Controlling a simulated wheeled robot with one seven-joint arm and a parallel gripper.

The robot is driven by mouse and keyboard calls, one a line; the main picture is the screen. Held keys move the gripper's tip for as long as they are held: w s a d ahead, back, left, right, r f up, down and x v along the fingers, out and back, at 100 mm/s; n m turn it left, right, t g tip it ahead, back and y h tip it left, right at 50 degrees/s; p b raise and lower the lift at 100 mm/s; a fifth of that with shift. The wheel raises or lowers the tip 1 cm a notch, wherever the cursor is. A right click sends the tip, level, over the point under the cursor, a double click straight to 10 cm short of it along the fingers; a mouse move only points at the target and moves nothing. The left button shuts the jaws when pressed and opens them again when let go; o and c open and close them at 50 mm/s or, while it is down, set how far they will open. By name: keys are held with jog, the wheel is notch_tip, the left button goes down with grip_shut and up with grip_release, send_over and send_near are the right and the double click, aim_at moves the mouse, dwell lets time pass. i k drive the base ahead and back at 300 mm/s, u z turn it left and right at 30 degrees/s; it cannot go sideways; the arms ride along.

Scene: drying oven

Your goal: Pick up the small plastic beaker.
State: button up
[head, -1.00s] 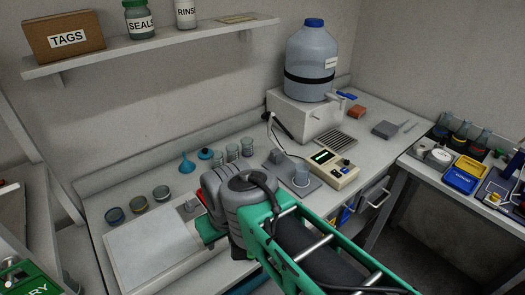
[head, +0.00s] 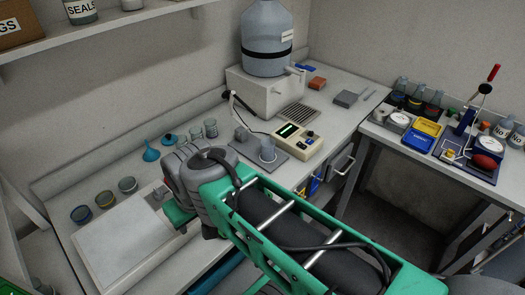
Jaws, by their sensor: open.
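A small clear beaker (head: 267,149) stands upright on a flat grey plate (head: 280,156) beside a cream meter. Several other small clear vessels (head: 196,132) stand in a row against the back of the bench; I cannot tell which of them are plastic. My gripper (head: 178,210) is open, left of and nearer than the clear beaker, by the right edge of the pale flat-topped unit. My grey wrist and green arm hide most of it. I see nothing held in it.
The cream meter (head: 298,138) with a cable stands right of the beaker. A large blue-grey carboy (head: 268,45) sits on a white block behind. Blue funnels (head: 151,151) and several bowls (head: 104,199) lie at left. A side bench (head: 378,128) at right is crowded.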

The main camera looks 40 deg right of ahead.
aim_at(268, 144)
jog(key=k, duration=0.5)
jog(key=u, duration=3.4)
jog(key=k, duration=0.85)
jog(key=z, duration=1.7)
